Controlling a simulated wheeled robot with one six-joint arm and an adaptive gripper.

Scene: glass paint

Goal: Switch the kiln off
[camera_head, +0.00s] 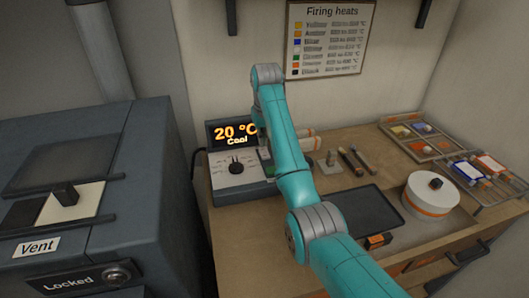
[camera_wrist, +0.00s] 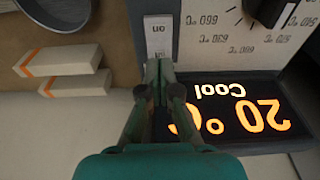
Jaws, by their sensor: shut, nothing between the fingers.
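The kiln control box (camera_head: 232,180) stands on the bench beside the kiln (camera_head: 70,190). Its display (camera_head: 234,133) reads "20 °C Cool", and it also shows upside down in the wrist view (camera_wrist: 245,112). A black dial (camera_head: 236,167) sits on the box's front panel. In the wrist view a pale switch (camera_wrist: 158,38) marked "on" lies just beyond my fingertips. My gripper (camera_wrist: 160,68) is shut and empty, its tips at the switch's near end. I cannot tell whether they touch it. In the head view my arm mostly hides the gripper and the switch.
Two white bars with orange stripes (camera_wrist: 62,62) lie beside the box. The kiln front reads "Locked".

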